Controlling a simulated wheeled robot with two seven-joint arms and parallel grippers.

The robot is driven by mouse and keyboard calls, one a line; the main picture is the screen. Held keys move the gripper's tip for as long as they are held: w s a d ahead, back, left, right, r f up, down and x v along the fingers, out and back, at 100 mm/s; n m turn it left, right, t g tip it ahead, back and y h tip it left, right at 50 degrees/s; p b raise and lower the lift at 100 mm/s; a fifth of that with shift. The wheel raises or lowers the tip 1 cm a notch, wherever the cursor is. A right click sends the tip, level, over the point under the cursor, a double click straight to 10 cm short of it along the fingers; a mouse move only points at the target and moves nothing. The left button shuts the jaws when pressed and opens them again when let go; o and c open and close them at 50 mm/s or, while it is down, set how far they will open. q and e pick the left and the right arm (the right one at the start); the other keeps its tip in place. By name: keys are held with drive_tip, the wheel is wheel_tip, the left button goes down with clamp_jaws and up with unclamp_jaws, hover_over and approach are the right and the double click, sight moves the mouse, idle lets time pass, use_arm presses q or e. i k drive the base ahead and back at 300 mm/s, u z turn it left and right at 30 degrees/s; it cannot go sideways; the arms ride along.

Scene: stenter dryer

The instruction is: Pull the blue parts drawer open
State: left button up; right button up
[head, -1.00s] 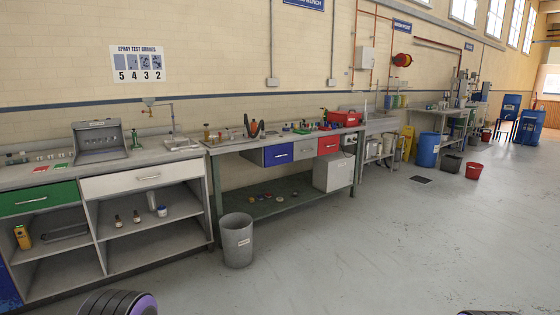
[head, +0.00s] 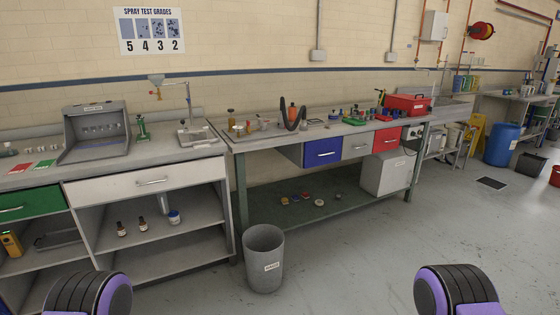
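The blue parts drawer (head: 322,152) hangs under the top of the workbench (head: 270,143) in the middle of the head view. It has a pale bar handle (head: 323,154) on its front. Its front looks roughly in line with the grey drawer (head: 356,147) and the red drawer (head: 387,139) to its right, and I cannot tell whether it is fully shut. Parts of my two arms show at the bottom left and bottom right. Neither gripper is in view, and nothing of mine touches the drawer.
A grey waste bin (head: 264,258) stands on the floor in front of the bench's left end. A white cabinet (head: 390,174) sits below the red drawer. A lower shelf (head: 262,205) holds small items. The floor right of the bin is clear.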

sight(321, 152)
drive_tip(key=z, duration=0.2)
drive_tip(key=i, duration=2.15)
drive_tip(key=z, duration=0.5)
